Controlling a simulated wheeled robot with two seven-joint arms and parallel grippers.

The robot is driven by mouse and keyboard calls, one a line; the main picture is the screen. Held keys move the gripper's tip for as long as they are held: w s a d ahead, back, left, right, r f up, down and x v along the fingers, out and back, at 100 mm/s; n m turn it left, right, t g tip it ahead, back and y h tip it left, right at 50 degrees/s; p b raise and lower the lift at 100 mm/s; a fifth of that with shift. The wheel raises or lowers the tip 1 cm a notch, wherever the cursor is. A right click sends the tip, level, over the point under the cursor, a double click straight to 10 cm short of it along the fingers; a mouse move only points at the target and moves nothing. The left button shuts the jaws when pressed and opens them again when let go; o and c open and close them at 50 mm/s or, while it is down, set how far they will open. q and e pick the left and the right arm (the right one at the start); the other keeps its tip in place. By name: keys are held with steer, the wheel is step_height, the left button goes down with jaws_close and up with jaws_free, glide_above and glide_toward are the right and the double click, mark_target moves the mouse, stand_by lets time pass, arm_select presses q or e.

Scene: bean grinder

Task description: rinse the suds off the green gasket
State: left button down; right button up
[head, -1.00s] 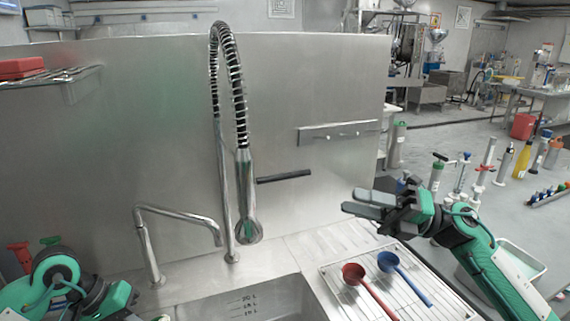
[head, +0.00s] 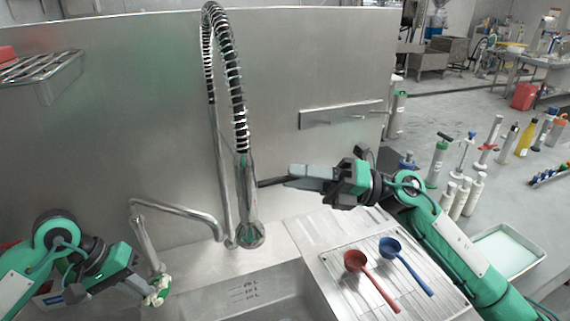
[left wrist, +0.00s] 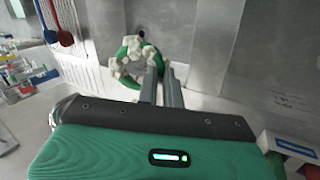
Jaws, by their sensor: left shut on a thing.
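The green gasket (head: 157,291) is a ring with white suds clumped around it. My left gripper (head: 143,286) is shut on it at the lower left of the head view, over the sink's left side. In the left wrist view the gasket (left wrist: 127,78) is at the fingertips, with suds over most of its rim. The spray head (head: 249,205) hangs from the coiled tap hose, and no water shows. A dark lever (head: 270,182) sticks out to its right. My right gripper (head: 296,177) overlaps the lever's right end; contact and jaw opening are unclear.
The steel sink basin (head: 275,290) is below the spray head. A bent spout (head: 178,214) stands on its left. A wire rack (head: 345,263) at right holds a red scoop (head: 378,287) and a blue scoop (head: 408,266). A steel backsplash (head: 130,110) closes the rear.

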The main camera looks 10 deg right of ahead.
steer(key=shift+x, duration=0.8)
steer(key=shift+s, duration=0.1)
jaws_close()
